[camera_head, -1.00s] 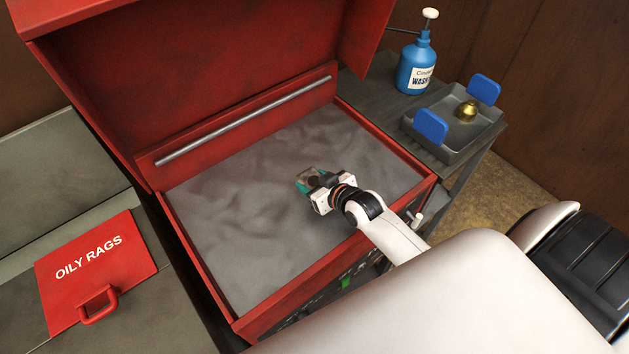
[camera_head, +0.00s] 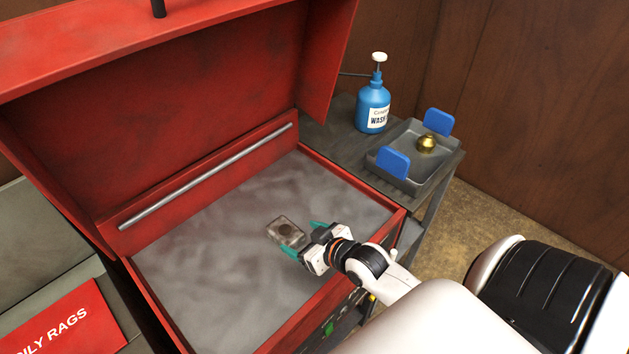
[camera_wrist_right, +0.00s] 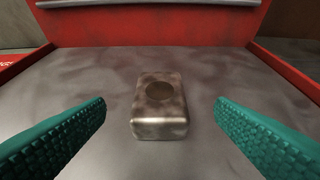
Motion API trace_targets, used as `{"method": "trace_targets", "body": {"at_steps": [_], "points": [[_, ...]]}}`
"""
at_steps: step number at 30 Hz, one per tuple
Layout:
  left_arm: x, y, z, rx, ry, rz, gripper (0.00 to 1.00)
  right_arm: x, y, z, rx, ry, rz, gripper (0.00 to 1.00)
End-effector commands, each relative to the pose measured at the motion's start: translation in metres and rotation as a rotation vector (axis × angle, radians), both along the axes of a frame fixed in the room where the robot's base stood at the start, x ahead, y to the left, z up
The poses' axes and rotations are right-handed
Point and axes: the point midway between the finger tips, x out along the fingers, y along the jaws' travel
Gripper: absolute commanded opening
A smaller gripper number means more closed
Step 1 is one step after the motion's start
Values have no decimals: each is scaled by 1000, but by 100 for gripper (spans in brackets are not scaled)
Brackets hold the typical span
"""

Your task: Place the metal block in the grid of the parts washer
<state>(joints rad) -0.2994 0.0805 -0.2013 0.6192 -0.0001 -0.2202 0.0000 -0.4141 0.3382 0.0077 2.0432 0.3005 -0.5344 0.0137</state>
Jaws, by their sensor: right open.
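The metal block (camera_head: 287,231) is a small grey-brown box with a round dark mark on top. It is in the grey basin (camera_head: 200,290) of the red parts washer (camera_head: 385,231). No grid pattern shows on the basin's cloudy grey surface. My right gripper (camera_head: 303,240) is open with teal fingers, just to the right of the block in the head view. In the right wrist view the block (camera_wrist_right: 160,105) lies ahead, between and a little beyond the spread fingertips (camera_wrist_right: 160,106), touching neither. My left gripper is not in view.
The washer's red lid (camera_head: 180,110) stands open behind, with a metal bar (camera_head: 210,176) along the back. A blue wash bottle (camera_head: 373,105) and a grey tray (camera_head: 433,178) with a brass part (camera_head: 427,143) stand at right. A red oily rags lid (camera_head: 65,322) is at lower left.

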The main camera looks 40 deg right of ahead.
Motion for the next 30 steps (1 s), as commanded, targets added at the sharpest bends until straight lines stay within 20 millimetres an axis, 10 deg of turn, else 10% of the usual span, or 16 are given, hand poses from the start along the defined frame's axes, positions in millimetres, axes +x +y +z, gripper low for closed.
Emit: {"method": "trace_targets", "body": {"at_steps": [9,30], "points": [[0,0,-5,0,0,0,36,-35,-5,19,0,0,0,78],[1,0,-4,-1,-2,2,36,-37,-5,21,0,0,0,78]]}}
